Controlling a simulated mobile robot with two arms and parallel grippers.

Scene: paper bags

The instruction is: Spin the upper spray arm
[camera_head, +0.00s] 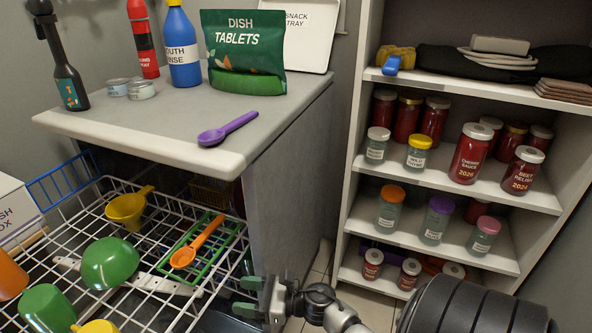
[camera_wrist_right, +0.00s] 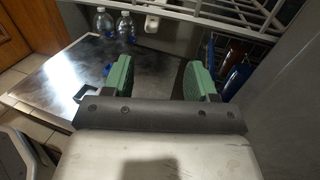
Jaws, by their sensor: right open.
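A pale bar that looks like the upper spray arm (camera_head: 150,281) shows through the wires under the white upper rack (camera_head: 92,197) in the head view. The dishes and wires hide parts of it. My right gripper (camera_head: 250,297) is open and empty, just right of the rack's right front side and apart from the bar. In the right wrist view the two green fingers (camera_wrist_right: 158,78) stand wide apart with nothing between them. The spray arm cannot be made out there. My left gripper is not in view.
A shelf unit of jars (camera_head: 455,195) stands right. The wrist view shows an open dishwasher door (camera_wrist_right: 60,85) and clear bottles (camera_wrist_right: 125,27).

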